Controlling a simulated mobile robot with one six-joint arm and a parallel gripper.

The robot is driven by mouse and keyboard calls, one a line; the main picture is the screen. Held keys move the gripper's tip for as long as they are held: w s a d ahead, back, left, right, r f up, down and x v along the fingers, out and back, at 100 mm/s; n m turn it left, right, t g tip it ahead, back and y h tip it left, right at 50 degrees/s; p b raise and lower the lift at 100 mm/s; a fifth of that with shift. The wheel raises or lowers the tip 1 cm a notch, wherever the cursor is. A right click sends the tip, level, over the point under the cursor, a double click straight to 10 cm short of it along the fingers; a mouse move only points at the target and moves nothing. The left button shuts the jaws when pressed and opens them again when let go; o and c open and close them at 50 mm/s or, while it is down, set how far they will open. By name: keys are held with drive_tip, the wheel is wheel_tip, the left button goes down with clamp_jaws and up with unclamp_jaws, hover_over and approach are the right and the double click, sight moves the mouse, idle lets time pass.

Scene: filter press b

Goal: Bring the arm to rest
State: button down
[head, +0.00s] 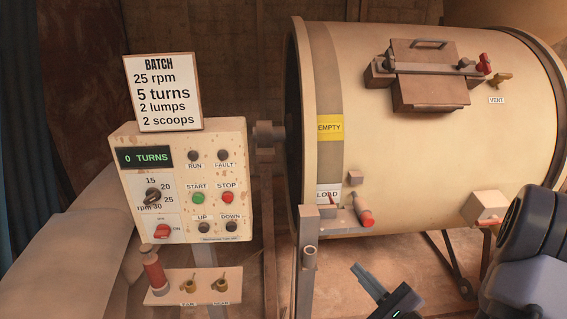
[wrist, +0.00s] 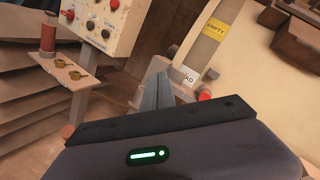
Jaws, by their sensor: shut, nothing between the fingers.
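My gripper (head: 368,283) shows at the lower edge of the head view, in front of and below the big cream drum (head: 410,120). Its grey fingers (wrist: 155,93) are together and empty in the wrist view, pointing toward the low area between the control panel and the drum. They appear apart from everything around them. A part of my dark arm (head: 530,240) shows at the right edge of the head view.
A control panel (head: 182,222) with a "0 TURNS" display stands at left, under a batch sign (head: 163,92). A small shelf (head: 195,290) with a red-handled item (head: 153,270) juts out below. A post (head: 306,265) and red-handled lever (head: 362,212) stand before the drum.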

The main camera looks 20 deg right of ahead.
drive_tip(key=s+a+r+n+g+y+b, duration=0.15)
drive_tip(key=a+n+g+y, duration=0.3)
drive_tip(key=a, duration=0.45)
drive_tip(key=s+a+r+n+g+y, duration=0.1)
drive_tip(key=a+r+n+g+y, duration=0.3)
drive_tip(key=a, duration=0.6)
drive_tip(key=s+a+f+n+g+h+b, duration=0.3)
drive_tip(key=s+a+f+n+g, duration=0.3)
drive_tip(key=s+a+n+g, duration=0.3)
drive_tip(key=s+d+r+n+t+h+b, duration=0.1)
drive_tip(key=s+d+r+n+t+h, duration=0.1)
drive_tip(key=d+r+n+t+h, duration=0.1)
drive_tip(key=d+n+t+h, duration=0.1)
drive_tip(key=d+t+h, duration=0.1)
drive_tip(key=d+h, duration=0.1)
drive_tip(key=shift+s+r+h, duration=0.15)
drive_tip(key=shift+r+h, duration=0.2)
